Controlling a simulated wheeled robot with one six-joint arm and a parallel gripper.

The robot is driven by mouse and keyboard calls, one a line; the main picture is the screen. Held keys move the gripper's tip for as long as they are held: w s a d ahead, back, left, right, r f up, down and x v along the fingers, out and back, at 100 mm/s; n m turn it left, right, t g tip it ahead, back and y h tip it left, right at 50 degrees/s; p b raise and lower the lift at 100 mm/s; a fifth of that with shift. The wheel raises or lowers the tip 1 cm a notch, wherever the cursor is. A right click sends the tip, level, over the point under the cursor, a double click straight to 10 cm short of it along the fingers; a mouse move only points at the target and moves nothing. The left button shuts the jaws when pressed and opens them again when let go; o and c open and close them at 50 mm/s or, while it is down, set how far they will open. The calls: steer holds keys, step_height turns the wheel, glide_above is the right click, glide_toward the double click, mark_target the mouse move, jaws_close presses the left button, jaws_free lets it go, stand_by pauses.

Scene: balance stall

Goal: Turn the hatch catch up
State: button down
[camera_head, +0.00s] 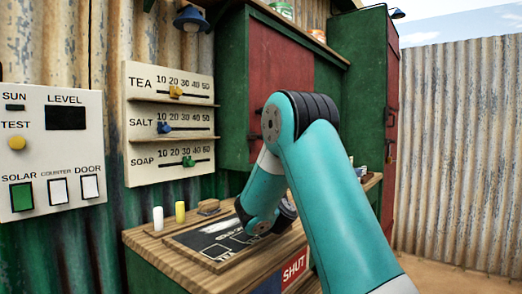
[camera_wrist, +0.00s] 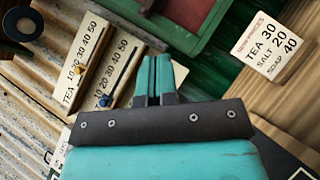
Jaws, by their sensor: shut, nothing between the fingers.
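A dark red panel (camera_head: 270,85) in a green frame is on the wall behind my arm, and it looks like the hatch. Its lower corner (camera_wrist: 190,12) shows at the top of the wrist view. A small dark piece (camera_wrist: 147,6) sits on the frame there; I cannot tell whether it is the catch or which way it points. In the wrist view my gripper (camera_wrist: 153,62) is shut and empty, its teal fingers pointing towards the frame's lower edge and apparently short of it. In the head view my arm hides the gripper and part of the panel.
A wooden counter (camera_head: 150,240) with a white and a yellow cylinder stands below. A price slider board (camera_head: 170,85) and a switch panel (camera_head: 50,150) are left of the hatch. A price card (camera_wrist: 268,45) shows at right in the wrist view. A tall green cabinet (camera_head: 362,75) stands right.

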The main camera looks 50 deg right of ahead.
steer(key=shift+r, duration=0.1)
steer(key=p, duration=1.3)
glide_toward(256, 138)
steer(key=w, duration=0.3)
steer(key=d+r+p, duration=0.1)
steer(key=p, duration=0.1)
steer(key=d+r+p, duration=0.1)
steer(key=p, duration=0.1)
steer(key=shift+w, duration=0.35)
steer(key=p, duration=0.1)
steer(key=d+p, duration=0.1)
steer(key=shift+d+r+p, duration=0.25)
steer(key=shift+r+p, duration=0.05)
steer(key=shift+p, duration=0.1)
steer(key=shift+w+a+f+b, duration=0.1)
steer(key=shift+w+f+b, duration=0.05)
steer(key=shift+b, duration=0.3)
